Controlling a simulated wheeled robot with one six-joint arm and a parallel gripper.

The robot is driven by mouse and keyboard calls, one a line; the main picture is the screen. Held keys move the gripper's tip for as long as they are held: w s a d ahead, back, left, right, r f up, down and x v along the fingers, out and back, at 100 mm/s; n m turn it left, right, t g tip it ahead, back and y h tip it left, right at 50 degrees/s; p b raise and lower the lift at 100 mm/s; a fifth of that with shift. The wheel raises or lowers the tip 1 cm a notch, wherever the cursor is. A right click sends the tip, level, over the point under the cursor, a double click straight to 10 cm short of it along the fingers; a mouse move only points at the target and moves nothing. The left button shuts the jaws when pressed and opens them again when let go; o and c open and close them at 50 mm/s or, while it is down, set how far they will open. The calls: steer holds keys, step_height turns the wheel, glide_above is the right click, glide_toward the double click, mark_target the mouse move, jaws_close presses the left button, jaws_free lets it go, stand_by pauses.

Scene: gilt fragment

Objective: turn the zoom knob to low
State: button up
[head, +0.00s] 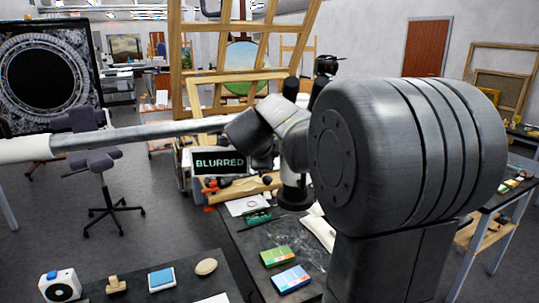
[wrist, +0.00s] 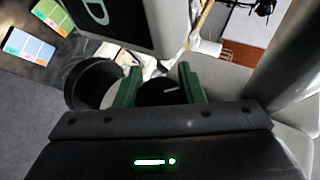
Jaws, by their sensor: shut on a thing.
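In the wrist view, my gripper (wrist: 160,85) has its two green fingers closed on either side of a round dark knob (wrist: 155,93). A short pale mark on the knob's face points to the right, nearly level. The fingers hide the knob's sides, and I can read no low or high label. In the head view, the microscope's dark eyepieces (head: 291,88) rise behind my arm. A small screen (head: 219,162) beside it reads BLURRED. My gripper and the knob cannot be made out clearly in the head view.
A dark cylinder (wrist: 93,83) sits close left of the gripper in the wrist view. In the head view, green and blue boxes (head: 290,279) lie on the dark bench. An easel frame (head: 232,50) stands behind. A purple chair (head: 95,155) stands on open floor at left.

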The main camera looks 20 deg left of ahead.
stand_by(0.3)
steer(key=o, duration=1)
steer(key=b+v, duration=0.1)
steer(key=v, duration=1.2)
steer(key=shift+s+r, duration=0.2)
steer(key=shift+s, duration=0.1)
steer(key=shift+b, duration=0.3)
steer(key=shift+c, duration=0.2)
